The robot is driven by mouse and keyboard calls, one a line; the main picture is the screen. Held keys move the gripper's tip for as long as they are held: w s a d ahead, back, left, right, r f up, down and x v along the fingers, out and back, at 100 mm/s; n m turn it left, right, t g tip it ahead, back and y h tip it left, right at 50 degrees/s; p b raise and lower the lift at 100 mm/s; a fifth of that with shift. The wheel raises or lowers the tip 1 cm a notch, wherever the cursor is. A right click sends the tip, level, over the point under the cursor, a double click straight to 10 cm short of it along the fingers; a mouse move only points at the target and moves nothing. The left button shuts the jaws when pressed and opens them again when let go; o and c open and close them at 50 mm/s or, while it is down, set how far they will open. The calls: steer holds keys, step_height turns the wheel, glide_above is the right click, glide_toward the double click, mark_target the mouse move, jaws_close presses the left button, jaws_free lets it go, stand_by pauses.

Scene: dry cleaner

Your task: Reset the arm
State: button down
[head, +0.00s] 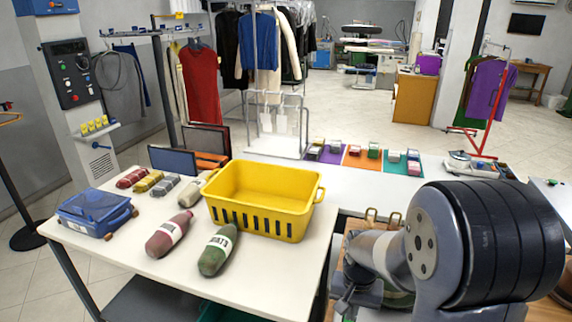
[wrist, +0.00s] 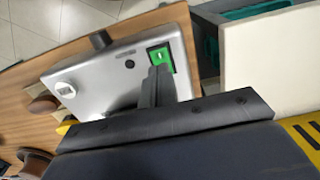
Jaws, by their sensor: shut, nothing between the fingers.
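My gripper (wrist: 158,75) shows in the wrist view with its dark fingers together and nothing between them. Its tips overlap a silver box with a green switch (wrist: 160,56) and a white dial (wrist: 65,90), which lies on a wooden surface (wrist: 25,75). I cannot tell whether the tips touch the box. In the head view my arm is bent at the lower right, and its thick dark joint covers much of that corner. I cannot make out the fingertips clearly there.
A white table (head: 120,246) at the left holds a yellow basket (head: 262,205), a blue case (head: 95,212), green (head: 218,250) and reddish (head: 168,233) bottle-shaped items, and small bundles. A counter behind carries coloured mats (head: 362,157). Garment racks stand farther back, with open floor (head: 330,105).

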step_height(320, 180, down, 4)
steer(key=shift+b, duration=1.25)
steer(key=w+d+r+n+p, duration=0.1)
steer(key=d+r+n+p, duration=0.3)
steer(key=r, duration=0.5)
steer(key=shift+w+d+p, duration=0.25)
steer(key=shift+w+p, duration=0.15)
steer(key=shift+p, duration=0.3)
